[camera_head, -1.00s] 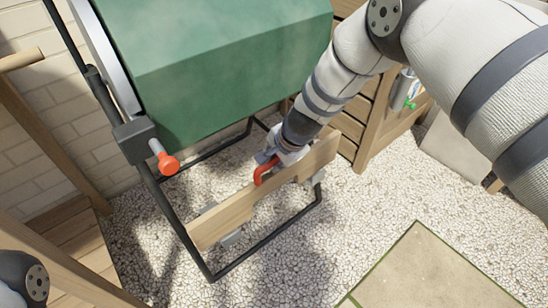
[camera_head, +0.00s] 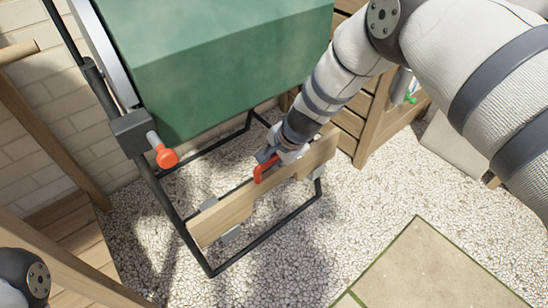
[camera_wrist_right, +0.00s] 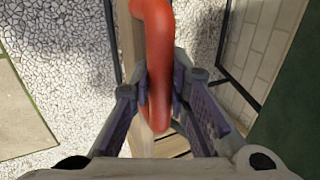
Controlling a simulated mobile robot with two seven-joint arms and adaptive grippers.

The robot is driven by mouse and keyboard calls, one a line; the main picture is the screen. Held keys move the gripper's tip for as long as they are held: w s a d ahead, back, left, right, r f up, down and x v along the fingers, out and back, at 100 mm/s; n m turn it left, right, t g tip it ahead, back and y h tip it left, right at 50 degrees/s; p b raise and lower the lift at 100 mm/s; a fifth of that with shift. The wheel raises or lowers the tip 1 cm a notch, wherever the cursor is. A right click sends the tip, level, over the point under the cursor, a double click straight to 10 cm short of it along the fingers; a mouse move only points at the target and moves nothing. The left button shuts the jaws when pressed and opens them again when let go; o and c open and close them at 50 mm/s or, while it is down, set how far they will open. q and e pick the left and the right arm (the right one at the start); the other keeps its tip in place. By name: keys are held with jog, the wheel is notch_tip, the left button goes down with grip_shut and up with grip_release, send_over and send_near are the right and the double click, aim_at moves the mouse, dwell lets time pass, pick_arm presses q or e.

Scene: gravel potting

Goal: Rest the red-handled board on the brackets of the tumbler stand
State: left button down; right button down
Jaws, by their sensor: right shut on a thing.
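The wooden board (camera_head: 230,211) stands on edge at the front of the black tumbler stand (camera_head: 262,240), under the green tumbler (camera_head: 220,65). Its red handle (camera_head: 262,172) is held in my right gripper (camera_head: 272,160). In the right wrist view, the red handle (camera_wrist_right: 157,60) lies between the fingers (camera_wrist_right: 160,100) of the gripper, with the board (camera_wrist_right: 128,40) behind it.
A red knob (camera_head: 166,157) sticks out from the stand's left upright. Wooden shelving stands at far left, and a slatted wooden box (camera_head: 350,125) stands at right behind the board. A paving slab (camera_head: 430,265) and open gravel lie in front at right.

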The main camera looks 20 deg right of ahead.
jog(key=c, duration=1)
grip_release()
jog(key=shift+s+f, duration=0.1)
jog(key=shift+f, duration=0.05)
jog(key=shift+o, duration=0.2)
pick_arm(q)
jog(key=w+r+t+p, duration=0.1)
jog(key=w+r+p, duration=0.2)
jog(key=r+p, duration=0.5)
jog(key=shift+w+p, duration=0.35)
jog(key=shift+p, duration=0.4)
pick_arm(e)
jog(key=v, duration=1)
